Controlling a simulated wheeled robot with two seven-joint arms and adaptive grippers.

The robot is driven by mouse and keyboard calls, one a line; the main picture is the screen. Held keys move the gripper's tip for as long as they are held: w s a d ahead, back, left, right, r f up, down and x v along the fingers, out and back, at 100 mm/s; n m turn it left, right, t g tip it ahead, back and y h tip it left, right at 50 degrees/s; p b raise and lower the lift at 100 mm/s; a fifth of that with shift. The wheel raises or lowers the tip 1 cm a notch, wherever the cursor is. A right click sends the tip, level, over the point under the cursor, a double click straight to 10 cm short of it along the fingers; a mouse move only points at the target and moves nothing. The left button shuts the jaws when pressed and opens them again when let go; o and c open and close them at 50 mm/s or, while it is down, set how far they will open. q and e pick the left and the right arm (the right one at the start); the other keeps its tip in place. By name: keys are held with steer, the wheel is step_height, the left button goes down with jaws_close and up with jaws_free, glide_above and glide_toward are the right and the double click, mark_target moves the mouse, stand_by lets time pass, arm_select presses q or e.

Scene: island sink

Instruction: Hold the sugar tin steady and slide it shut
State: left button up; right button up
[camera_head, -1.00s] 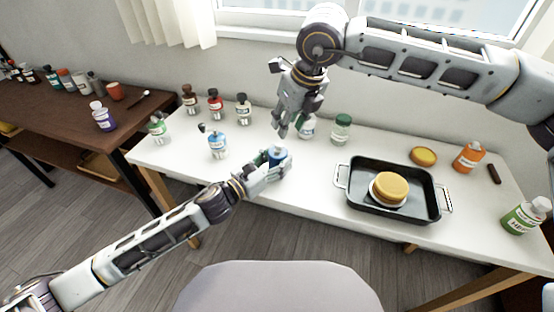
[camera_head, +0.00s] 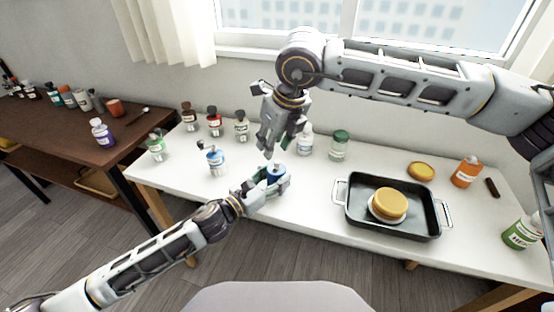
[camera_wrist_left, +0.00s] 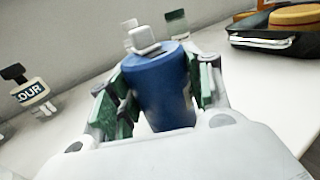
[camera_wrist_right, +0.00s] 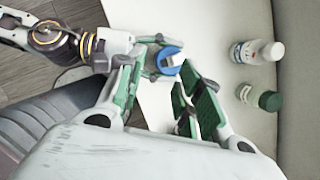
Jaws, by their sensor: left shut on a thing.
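The sugar tin seems to be the blue can (camera_head: 276,172) near the front edge of the white table, with its label hidden. My left gripper (camera_head: 272,182) is shut around its sides, and the left wrist view shows the blue body (camera_wrist_left: 158,92) upright between the green pads. A pale block (camera_wrist_left: 146,38) shows at its top rim; I cannot tell whether it belongs to the lid. My right gripper (camera_head: 274,150) hangs just above the tin, pointing down. In the right wrist view its fingers are apart, with the tin's blue and pale top (camera_wrist_right: 168,60) beyond them.
A white bottle (camera_head: 305,142) and a green-lidded jar (camera_head: 339,146) stand close behind the tin. A blue-labelled bottle (camera_head: 216,162) stands to the left.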

steer(key=w+a+r, duration=0.1)
steer(key=w+a, duration=0.1)
steer(key=a, duration=0.3)
step_height(320, 180, up, 2)
steer(key=n+g+h, duration=0.2)
steer(key=n+g, duration=0.1)
steer(key=n, duration=0.3)
glide_above(277, 161)
steer(key=shift+n, duration=0.3)
steer(key=shift+f, duration=0.1)
steer(key=shift+f, duration=5.9)
